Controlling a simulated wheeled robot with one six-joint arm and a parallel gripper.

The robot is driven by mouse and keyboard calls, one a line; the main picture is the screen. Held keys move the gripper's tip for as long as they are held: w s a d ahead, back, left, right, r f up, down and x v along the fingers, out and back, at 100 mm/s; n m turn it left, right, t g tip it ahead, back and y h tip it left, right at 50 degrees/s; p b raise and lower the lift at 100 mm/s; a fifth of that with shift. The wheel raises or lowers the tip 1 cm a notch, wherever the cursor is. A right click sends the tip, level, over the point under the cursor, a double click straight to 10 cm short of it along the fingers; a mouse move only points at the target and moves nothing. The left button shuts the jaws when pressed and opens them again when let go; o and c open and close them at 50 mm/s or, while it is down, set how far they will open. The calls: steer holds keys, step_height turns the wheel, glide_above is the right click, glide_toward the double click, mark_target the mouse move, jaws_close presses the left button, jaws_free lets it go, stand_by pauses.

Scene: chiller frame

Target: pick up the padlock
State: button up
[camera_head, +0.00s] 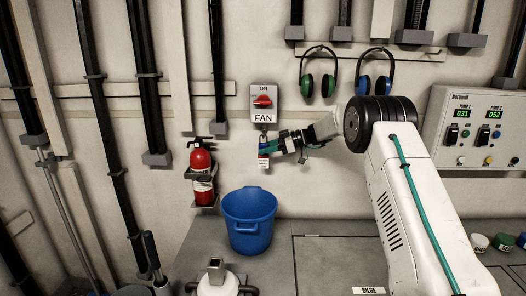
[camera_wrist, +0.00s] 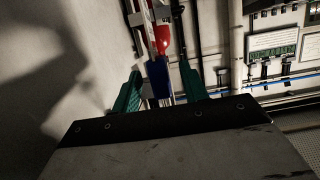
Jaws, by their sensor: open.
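The fan switch box (camera_head: 263,102) is on the wall, with a red knob and a FAN label. The padlock hangs just below it, mostly covered by my gripper (camera_head: 269,146) in the head view. A small red and white tag (camera_head: 264,161) hangs beneath. In the wrist view, a blue body that looks like the padlock (camera_wrist: 158,78) is between the two green fingers of my gripper (camera_wrist: 161,72). The fingers are open, one on each side of it, with gaps visible. The red knob (camera_wrist: 162,39) shows beyond it.
A red fire extinguisher (camera_head: 201,175) is on the wall to the left. A blue bucket (camera_head: 250,225) stands below my gripper. Green and blue ear defenders (camera_head: 307,84) hang at the upper right. A pump panel (camera_head: 478,128) is at the right.

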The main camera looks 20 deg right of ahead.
mark_target(266, 143)
steer(key=x, duration=0.3)
steer(key=shift+a, duration=0.15)
jaws_close()
steer(key=shift+r, duration=0.1)
steer(key=shift+s+r, duration=0.1)
steer(key=shift+r, duration=0.7)
steer(key=s+a, duration=0.2)
steer(key=s, duration=0.6)
steer(key=s+a, duration=0.3)
steer(key=s, duration=0.6)
steer(key=shift+a, duration=0.25)
